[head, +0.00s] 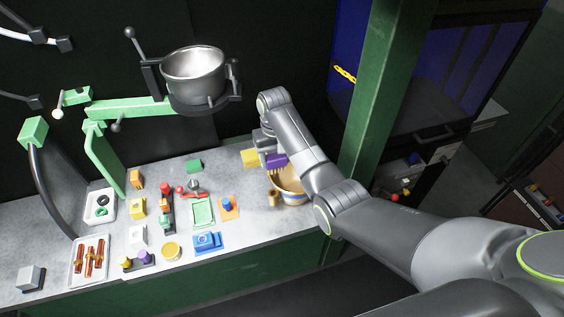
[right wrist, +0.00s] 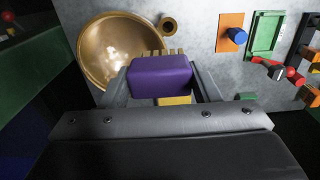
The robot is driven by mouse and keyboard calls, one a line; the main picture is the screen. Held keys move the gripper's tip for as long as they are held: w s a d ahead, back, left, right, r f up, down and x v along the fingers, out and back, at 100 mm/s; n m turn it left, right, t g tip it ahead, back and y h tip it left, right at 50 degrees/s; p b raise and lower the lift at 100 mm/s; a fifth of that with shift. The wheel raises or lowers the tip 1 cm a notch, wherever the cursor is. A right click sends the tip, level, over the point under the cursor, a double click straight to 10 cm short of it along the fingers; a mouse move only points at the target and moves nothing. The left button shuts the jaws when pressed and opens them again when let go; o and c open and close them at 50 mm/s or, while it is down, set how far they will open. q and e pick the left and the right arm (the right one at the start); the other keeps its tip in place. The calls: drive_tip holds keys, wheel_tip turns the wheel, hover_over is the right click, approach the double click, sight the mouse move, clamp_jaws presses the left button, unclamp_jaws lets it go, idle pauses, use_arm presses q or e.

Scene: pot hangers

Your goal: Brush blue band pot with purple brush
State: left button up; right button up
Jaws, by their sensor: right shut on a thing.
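The blue band pot (head: 291,198) is a tan, gold-lined bowl with a blue band, upright on the counter. It also shows in the right wrist view (right wrist: 100,50), its inside open to the camera. My right gripper (head: 268,153) is shut on the purple brush (head: 277,161), at the far side of the pot's rim. In the right wrist view the purple brush (right wrist: 160,76) sits between both fingers, its tan bristles overlapping the pot's rim. I cannot tell whether they touch the pot. My arm hides the pot's right side. My left gripper is out of view.
A small tan hollow cylinder (head: 274,199) is close beside the pot. A yellow block (head: 250,157) lies behind the brush. A metal pot (head: 194,75) hangs on a green arm. Trays, blocks and a blue item (head: 207,242) crowd the left counter. A green post (head: 380,100) stands right.

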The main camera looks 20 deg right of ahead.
drive_tip(key=shift+w, duration=0.1)
drive_tip(key=shift+r, duration=3)
